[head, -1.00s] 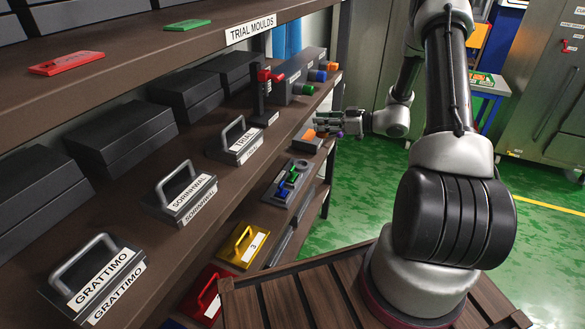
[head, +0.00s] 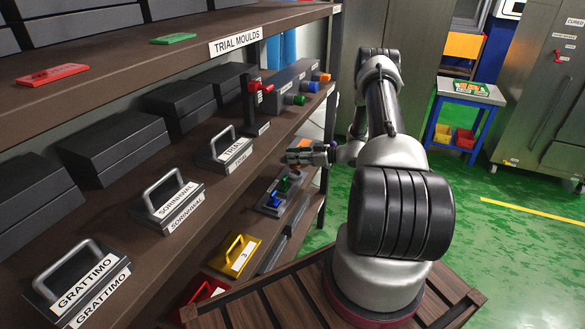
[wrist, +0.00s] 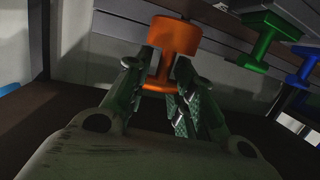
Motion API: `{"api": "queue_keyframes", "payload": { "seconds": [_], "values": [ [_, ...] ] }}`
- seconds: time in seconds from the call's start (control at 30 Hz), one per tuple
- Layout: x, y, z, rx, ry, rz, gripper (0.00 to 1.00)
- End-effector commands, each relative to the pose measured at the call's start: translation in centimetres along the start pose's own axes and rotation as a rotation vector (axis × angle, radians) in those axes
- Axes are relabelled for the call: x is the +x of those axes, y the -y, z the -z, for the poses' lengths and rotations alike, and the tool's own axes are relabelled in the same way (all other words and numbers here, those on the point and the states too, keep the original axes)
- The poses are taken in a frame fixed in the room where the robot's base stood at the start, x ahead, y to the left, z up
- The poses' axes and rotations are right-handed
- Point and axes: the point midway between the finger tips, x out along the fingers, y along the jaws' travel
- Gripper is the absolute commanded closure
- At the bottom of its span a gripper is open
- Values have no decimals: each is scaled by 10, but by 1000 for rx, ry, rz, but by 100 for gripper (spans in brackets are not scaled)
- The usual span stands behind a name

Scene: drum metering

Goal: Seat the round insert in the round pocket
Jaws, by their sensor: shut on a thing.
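My gripper (wrist: 160,72) is shut on an orange spool-shaped piece (wrist: 175,36) in the wrist view. The fingers close around its narrow neck, below the wide top. Whether this piece is the round insert I cannot tell for sure. In the head view my gripper (head: 305,152) is at the front edge of the middle shelf, above a lower grey block. The held piece is not clear there. A green spool-shaped piece (wrist: 248,38) and a blue one (wrist: 303,62) are to the right in the wrist view, apart from the fingers. I cannot make out the round pocket.
The grey block (head: 268,208) with blue and green pieces sits on the lower shelf. A dark block with coloured knobs (head: 290,82) and a red-handled stand (head: 256,100) are on the middle shelf. Handled moulds (head: 165,205) line its front.

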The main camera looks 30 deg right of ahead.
Motion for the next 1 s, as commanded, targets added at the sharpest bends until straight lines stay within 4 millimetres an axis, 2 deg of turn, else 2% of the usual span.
{"api": "queue_keyframes", "payload": {
  "seconds": [0.37,0.7,0.73,0.83,1.0],
  "values": [
    [9,0,-42,1,0,0,100],
    [9,0,-45,0,0,0,100],
    [9,0,-45,0,0,0,72],
    [9,0,-45,0,0,0,54],
    [9,0,-45,0,0,0,54]
  ]
}}
